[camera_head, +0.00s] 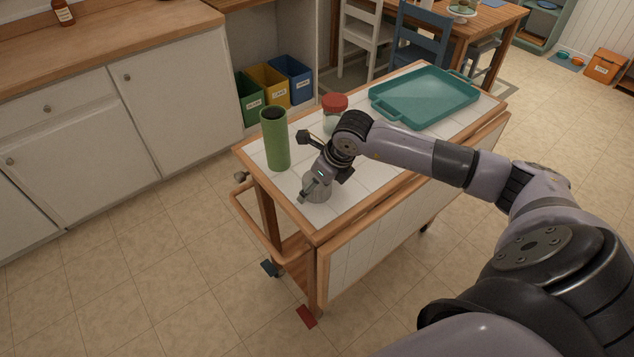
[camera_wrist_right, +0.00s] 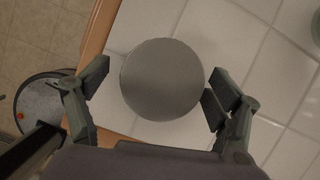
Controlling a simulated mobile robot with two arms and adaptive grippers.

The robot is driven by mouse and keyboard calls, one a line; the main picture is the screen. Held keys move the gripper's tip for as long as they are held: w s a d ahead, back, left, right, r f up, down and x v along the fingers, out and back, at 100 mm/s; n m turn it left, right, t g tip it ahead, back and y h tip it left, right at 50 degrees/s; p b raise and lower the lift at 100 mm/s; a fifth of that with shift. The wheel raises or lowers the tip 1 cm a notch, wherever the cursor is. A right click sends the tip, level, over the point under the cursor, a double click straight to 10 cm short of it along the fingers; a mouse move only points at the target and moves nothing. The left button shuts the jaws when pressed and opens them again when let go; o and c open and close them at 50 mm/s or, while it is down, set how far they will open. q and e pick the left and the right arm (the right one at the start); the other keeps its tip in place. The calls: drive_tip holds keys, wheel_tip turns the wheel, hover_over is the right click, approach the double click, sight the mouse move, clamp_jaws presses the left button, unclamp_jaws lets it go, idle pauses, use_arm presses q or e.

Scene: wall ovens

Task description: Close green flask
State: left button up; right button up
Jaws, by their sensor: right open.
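The green flask (camera_head: 276,143) stands upright near the left end of the tiled trolley top. Its top shows a dark round mouth with no cap on it. A grey round piece, seemingly the lid (camera_head: 317,187), rests on the tiles near the trolley's front edge, right of the flask. My right gripper (camera_head: 308,167) is over this piece, apart from the flask. In the right wrist view its open fingers (camera_wrist_right: 157,90) stand on either side of the grey disc (camera_wrist_right: 162,79). The left fingertip is clear of it; the right one is very close, contact unclear. My left gripper is not in view.
A jar with a red lid (camera_head: 335,103) stands behind my right gripper. A teal tray (camera_head: 400,104) lies on the far part of the trolley top (camera_head: 350,197). The wooden rim edges the trolley. Cabinets and a counter (camera_head: 130,30) stand to the left.

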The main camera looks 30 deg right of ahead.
drive_tip(key=c, duration=1.1)
drive_tip(key=shift+r, duration=0.15)
wheel_tip(320, 180, up, 20)
drive_tip(key=b, duration=0.2)
drive_tip(key=shift+b, duration=0.35)
